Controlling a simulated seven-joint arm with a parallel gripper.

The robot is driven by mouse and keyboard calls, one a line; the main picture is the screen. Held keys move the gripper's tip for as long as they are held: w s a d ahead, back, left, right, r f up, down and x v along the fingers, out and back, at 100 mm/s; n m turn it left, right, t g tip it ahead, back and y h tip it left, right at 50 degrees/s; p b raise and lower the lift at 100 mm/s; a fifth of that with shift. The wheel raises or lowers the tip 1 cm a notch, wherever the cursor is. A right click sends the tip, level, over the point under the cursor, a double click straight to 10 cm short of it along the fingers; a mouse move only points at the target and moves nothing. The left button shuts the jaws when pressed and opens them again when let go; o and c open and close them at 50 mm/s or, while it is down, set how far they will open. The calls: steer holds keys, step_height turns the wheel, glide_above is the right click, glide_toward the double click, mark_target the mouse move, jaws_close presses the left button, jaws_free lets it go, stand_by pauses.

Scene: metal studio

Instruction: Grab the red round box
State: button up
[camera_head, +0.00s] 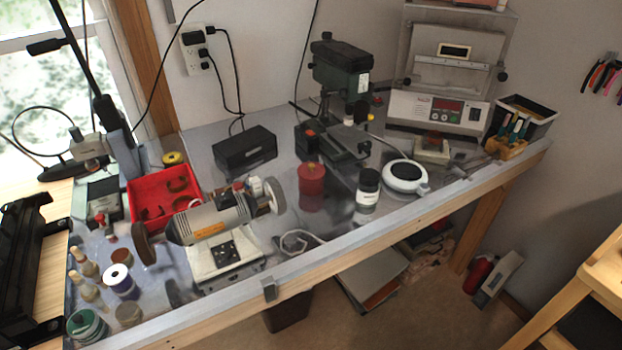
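A red round box (312,179), a short cylinder with a small knob on its lid, stands upright on the grey metal tabletop (317,218) near the middle of the bench. My gripper does not show in this view.
A green drill press (340,72) stands behind the box. A black case (245,150) is behind it to the left. A white round device (404,175) sits to the right. A red tray (133,186) lies at left. A little bare metal lies before the box.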

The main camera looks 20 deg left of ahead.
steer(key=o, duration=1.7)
